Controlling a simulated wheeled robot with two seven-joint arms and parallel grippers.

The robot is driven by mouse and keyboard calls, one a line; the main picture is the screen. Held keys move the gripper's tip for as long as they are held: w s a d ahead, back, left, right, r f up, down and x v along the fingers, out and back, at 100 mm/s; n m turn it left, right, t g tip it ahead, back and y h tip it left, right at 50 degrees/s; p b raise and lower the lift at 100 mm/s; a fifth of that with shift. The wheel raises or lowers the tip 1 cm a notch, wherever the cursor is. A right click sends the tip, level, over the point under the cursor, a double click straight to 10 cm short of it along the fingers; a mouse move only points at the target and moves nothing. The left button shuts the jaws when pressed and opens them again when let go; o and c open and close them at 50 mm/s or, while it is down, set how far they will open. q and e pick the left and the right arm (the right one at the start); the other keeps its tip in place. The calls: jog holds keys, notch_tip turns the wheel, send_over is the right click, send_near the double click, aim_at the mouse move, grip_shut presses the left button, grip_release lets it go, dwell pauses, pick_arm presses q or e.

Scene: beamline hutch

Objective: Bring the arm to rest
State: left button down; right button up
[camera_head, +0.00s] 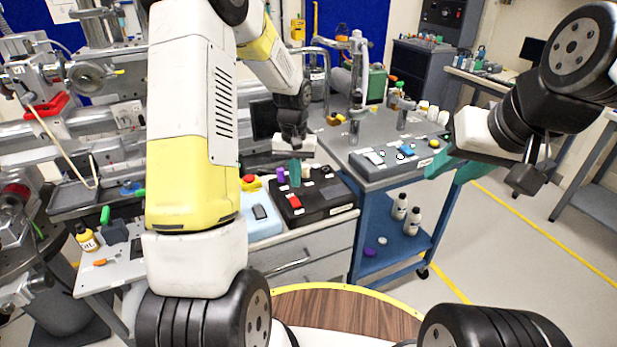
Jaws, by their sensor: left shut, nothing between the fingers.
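My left arm rises from the lower left, bends over and reaches down to my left gripper (294,176). Its teal fingers are shut with nothing between them, just above the back part of a black control box (322,215). From this angle I cannot tell whether the fingertips touch the box. My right arm hangs in from the upper right. My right gripper (446,176) is empty, its two teal fingers spread apart, beside the right end of a grey control panel (372,181).
The black box carries a red rocker (293,201) and several knobs. A light blue box (262,222) stands beside it. A blue cart (372,232) holds bottles on its lower shelf. Beamline equipment crowds the left. Open floor (510,255) lies at the right.

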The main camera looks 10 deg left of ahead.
pick_arm(q)
jog(key=s+r+t, duration=0.2)
jog(key=s+r, duration=0.3)
jog(key=r, duration=0.3)
jog(key=s+r+t, duration=0.1)
jog(key=s+r, duration=0.4)
jog(key=r, duration=0.4)
jog(key=s+d+r+t+h, duration=0.1)
jog(key=s+r, duration=0.2)
jog(key=s, duration=0.4)
jog(key=s+d+r+m+t+h, duration=0.1)
jog(key=s+r+t, duration=0.1)
jog(key=s, duration=0.5)
jog(key=shift+s+r, duration=0.15)
jog(key=shift+r, duration=0.25)
jog(key=shift+d, duration=0.1)
